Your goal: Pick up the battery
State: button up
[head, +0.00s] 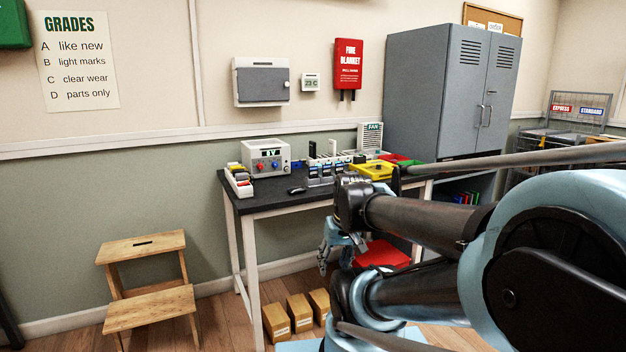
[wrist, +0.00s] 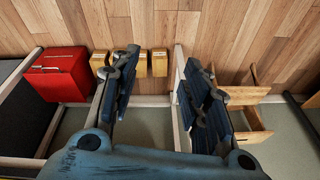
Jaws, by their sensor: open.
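I cannot make out a battery for certain in either view; small items on the workbench are too small to tell apart. The dark-topped workbench (head: 262,201) stands against the wall in the head view. My gripper (head: 328,262) hangs in front of the bench, below its top, with my arm reaching in from the right. In the wrist view my gripper (wrist: 168,78) is open and empty, its two fingers wide apart over the floor. My arm hides the right part of the bench.
On the bench are a power supply (head: 266,157), a yellow bin (head: 372,170) and a fan box (head: 370,137). A wooden step stool (head: 148,301) stands left. Cardboard boxes (head: 299,312) and a red case (wrist: 60,74) are low down by the bench. A grey cabinet (head: 437,90) stands behind.

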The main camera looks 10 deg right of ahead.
jog(key=w+a+r+n+t+y, duration=0.2)
jog(key=w+a+r+y, duration=0.15)
jog(key=w, duration=0.65)
jog(key=t, duration=1.2)
send_near(314, 167)
jog(key=shift+n+y, duration=0.3)
jog(key=shift+y, duration=0.15)
jog(key=x, duration=0.9)
jog(key=shift+d+f, duration=0.15)
jog(key=shift+d, duration=0.1)
jog(key=c, duration=0.7)
